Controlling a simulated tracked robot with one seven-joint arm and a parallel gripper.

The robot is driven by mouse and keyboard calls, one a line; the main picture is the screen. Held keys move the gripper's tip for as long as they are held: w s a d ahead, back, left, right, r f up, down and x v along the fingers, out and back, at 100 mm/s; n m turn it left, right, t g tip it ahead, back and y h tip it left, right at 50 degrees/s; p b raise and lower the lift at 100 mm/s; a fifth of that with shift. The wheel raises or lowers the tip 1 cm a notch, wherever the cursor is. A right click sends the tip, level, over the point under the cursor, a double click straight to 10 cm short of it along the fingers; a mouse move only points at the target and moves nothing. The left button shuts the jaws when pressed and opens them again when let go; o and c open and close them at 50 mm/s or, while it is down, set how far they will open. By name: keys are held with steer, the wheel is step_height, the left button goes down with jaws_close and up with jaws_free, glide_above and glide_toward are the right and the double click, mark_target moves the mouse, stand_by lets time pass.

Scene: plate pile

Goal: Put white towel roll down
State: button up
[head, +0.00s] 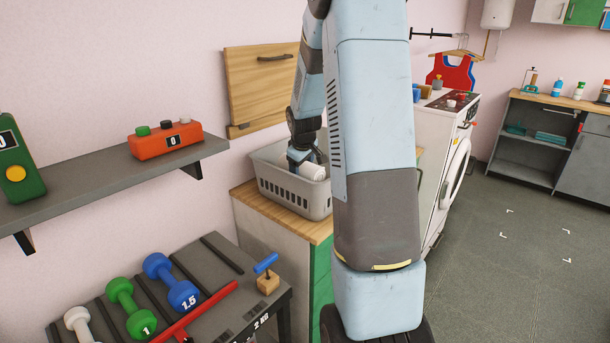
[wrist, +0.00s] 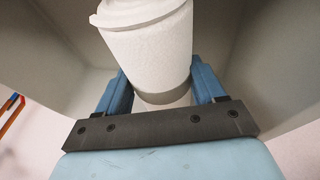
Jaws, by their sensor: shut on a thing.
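My gripper (wrist: 163,88) is shut on the white towel roll (wrist: 150,50), with one blue finger on each side of it in the wrist view. There the roll looks like a tapered white cylinder with a lid-like rim and a grey band low down. In the head view the roll (head: 313,172) shows as a small white shape inside the grey basket (head: 283,193), tilted. The basket stands on a wooden-topped cabinet. My arm covers the basket's right side. I cannot tell whether the roll touches the basket floor.
The basket's pale walls surround the gripper closely in the wrist view. A wooden board (head: 262,85) is on the wall behind. A grey shelf (head: 110,177) is at the left, above a rack of dumbbells (head: 172,283). A white washing machine (head: 445,150) stands at the right.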

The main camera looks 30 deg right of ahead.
steer(key=shift+f, duration=1.55)
steer(key=shift+f, duration=0.6)
steer(key=o, duration=1.3)
